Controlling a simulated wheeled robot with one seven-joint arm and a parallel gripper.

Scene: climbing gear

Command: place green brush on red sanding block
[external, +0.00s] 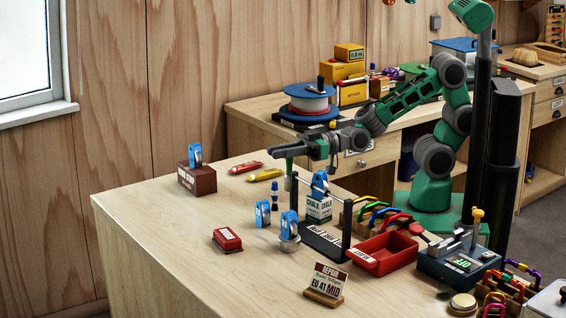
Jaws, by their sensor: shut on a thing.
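My gripper (291,147) is at the end of the arm, above the middle of the table and pointing left. It is shut on the green brush (289,163), which hangs below the fingers roughly upright. The jaws cover the brush's upper part. The brush is clear of the red sanding block (228,239), a small red block with a white label lying on the table in front and to the left of my gripper. Nothing lies on top of the block.
A black rack (322,242) holds a chalk bag. A brown box (197,179) stands at the back left. A red tray (385,254) lies right. Table left of the block is clear.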

